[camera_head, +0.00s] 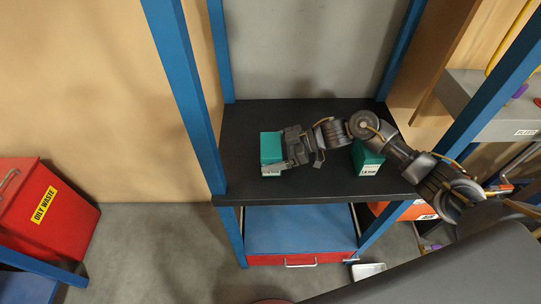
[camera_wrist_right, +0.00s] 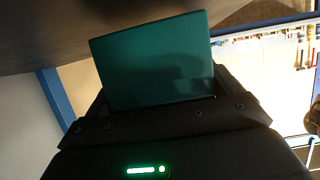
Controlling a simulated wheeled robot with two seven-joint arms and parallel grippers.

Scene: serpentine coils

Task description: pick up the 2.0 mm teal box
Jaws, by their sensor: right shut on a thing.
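A teal box (camera_head: 271,148) with a white label along its lower front edge is at the left part of the black shelf (camera_head: 240,185). My right gripper (camera_head: 285,150) reaches in from the right and is shut on this box. In the right wrist view the teal box (camera_wrist_right: 152,62) fills the space between the fingers. A second teal box (camera_head: 368,158) with a white label stands on the shelf to the right, partly behind my right arm. The label print is too small to read surely. I cannot tell whether the held box touches the shelf. My left gripper is not in view.
Blue uprights (camera_head: 187,95) frame the shelf on both sides. Below is a blue surface (camera_head: 300,230) with a red drawer (camera_head: 300,259). A red oily waste bin (camera_head: 50,205) stands at left. The shelf's front middle is clear.

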